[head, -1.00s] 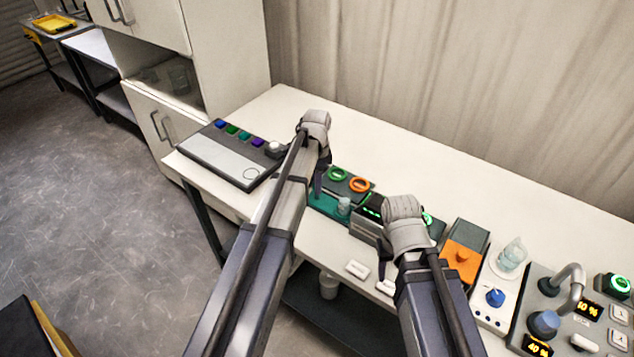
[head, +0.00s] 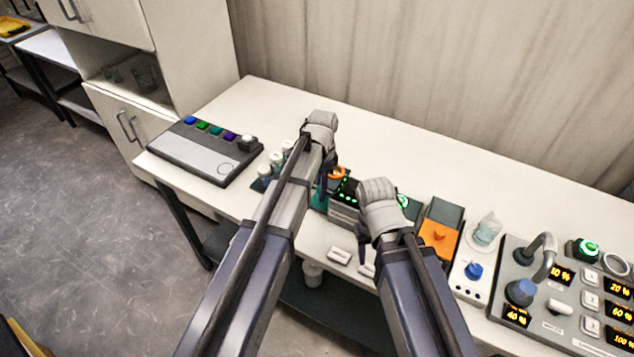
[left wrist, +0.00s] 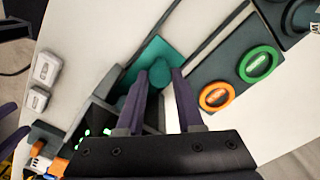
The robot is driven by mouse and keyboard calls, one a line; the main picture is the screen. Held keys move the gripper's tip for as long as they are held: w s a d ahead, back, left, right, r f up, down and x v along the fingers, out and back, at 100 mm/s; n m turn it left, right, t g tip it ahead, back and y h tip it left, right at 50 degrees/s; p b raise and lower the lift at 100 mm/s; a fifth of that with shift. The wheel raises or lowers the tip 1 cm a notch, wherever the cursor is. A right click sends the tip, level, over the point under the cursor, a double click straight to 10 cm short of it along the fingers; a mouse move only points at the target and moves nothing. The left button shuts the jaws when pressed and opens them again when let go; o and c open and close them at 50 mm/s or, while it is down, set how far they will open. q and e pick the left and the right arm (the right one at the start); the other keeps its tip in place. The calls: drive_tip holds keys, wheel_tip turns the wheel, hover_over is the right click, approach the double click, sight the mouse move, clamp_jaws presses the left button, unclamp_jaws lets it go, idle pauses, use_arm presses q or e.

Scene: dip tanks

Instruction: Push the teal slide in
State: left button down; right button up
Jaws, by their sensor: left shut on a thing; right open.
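The teal slide (left wrist: 150,55) is a flat teal plate with a round teal knob, seen in the left wrist view. My left gripper (left wrist: 159,73) is shut on the knob, one finger on each side. In the head view only a sliver of the slide (head: 320,201) shows below my left gripper (head: 322,188), and my arm hides the rest. The slide's dark unit carries a green ring (left wrist: 258,64) and an orange ring (left wrist: 215,96). My right gripper (head: 362,252) is open and empty, low near the table's front edge.
A dark box with green lights (head: 345,205) stands between my grippers. An orange slide (head: 438,236) and a grey control panel (head: 572,300) are to the right. White-capped jars (head: 276,160) and a button panel (head: 205,150) are left. The table's back (head: 400,140) is clear.

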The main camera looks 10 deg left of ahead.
use_arm(q)
drive_tip(key=shift+s+d, duration=0.15)
drive_tip(key=shift+d, duration=0.05)
drive_tip(key=c, duration=0.5)
unclamp_jaws()
drive_tip(key=shift+c, duration=0.2)
use_arm(e)
drive_tip(key=shift+d, duration=0.1)
use_arm(q)
wheel_tip(320, 180, up, 8)
drive_tip(key=p, duration=0.8)
drive_tip(key=shift+f, duration=0.1)
use_arm(e)
wheel_tip(320, 180, up, 8)
drive_tip(key=shift+f, duration=0.1)
